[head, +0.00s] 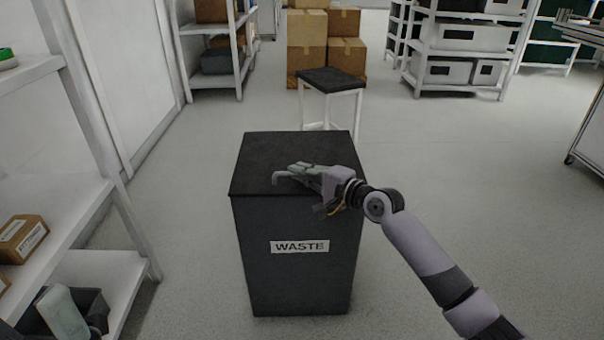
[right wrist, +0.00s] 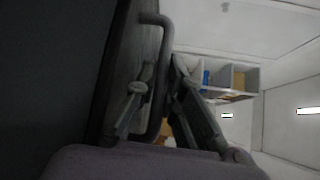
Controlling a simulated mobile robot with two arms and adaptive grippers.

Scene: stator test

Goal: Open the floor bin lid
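The floor bin (head: 292,260) is a tall dark box with a white WASTE label on its front. Its black lid (head: 262,150) lies flat and shut on top. My right gripper (head: 290,174) is at the lid's front middle, low over it. In the right wrist view, a grey bar handle (right wrist: 164,60) runs between the two spread fingers of my right gripper (right wrist: 163,75), with a gap seen on the right side. Whether the left finger touches the bar I cannot tell. My left gripper is not in view.
A white-legged stool (head: 332,80) with a dark seat stands just behind the bin. White shelving (head: 60,215) with a cardboard box (head: 22,238) is at the left. Stacked cartons (head: 307,35) stand at the back. The floor right of the bin is clear.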

